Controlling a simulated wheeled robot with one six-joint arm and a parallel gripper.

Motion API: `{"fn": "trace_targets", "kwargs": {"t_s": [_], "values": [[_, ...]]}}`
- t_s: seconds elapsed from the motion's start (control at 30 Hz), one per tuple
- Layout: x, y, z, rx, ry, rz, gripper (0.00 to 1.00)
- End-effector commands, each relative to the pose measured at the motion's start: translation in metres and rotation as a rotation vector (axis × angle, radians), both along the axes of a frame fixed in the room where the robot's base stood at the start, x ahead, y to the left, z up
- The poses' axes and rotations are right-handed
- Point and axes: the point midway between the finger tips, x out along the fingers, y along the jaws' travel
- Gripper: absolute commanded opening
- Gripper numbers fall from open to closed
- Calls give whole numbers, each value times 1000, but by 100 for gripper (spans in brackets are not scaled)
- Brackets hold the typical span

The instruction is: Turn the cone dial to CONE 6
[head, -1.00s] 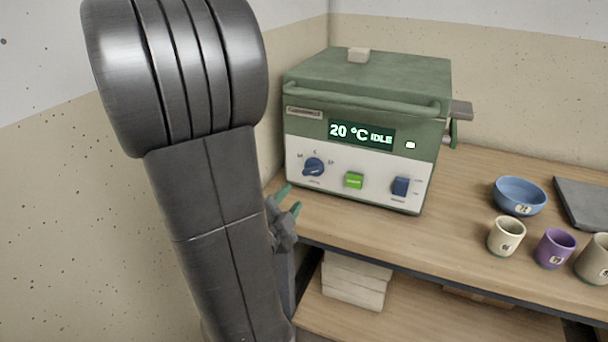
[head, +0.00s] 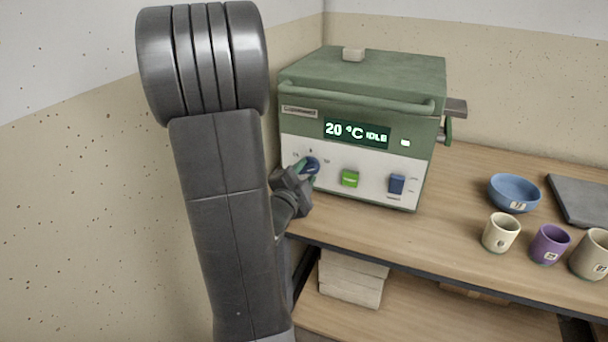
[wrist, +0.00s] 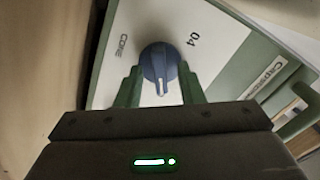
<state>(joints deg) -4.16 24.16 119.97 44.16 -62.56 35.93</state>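The cone dial is a round blue knob (head: 312,166) at the lower left of the kiln's white panel. In the wrist view the dial (wrist: 159,65) sits between my two green fingertips, its white pointer line aimed down in the picture. A "04" label is right of it and "CONE" left; the other marks are hidden or too small to read. My gripper (head: 302,168) is at the dial in the head view. In the wrist view my gripper (wrist: 160,85) is open, with one finger on each side of the dial. I cannot tell whether the fingers touch it.
The green kiln (head: 365,75) displays "20 °C IDLE". A green button (head: 349,178) and a blue switch (head: 397,184) are right of the dial. A blue bowl (head: 514,193) and several cups stand right on the wooden bench (head: 440,235). A wall is close on the left.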

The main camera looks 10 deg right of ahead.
Motion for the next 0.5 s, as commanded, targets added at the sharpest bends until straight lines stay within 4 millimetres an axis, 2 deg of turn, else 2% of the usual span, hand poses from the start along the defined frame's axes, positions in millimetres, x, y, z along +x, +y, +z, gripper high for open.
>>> {"fn": "trace_targets", "kwargs": {"t_s": [0.1, 0.27, 0.3, 0.5], "values": [[0, 0, 0, 0, 0, 0, 35], [0, 0, 0, 0, 0, 0, 3], [0, 0, 0, 0, 0, 0, 0], [0, 0, 0, -5, 3, 0, 0]]}}
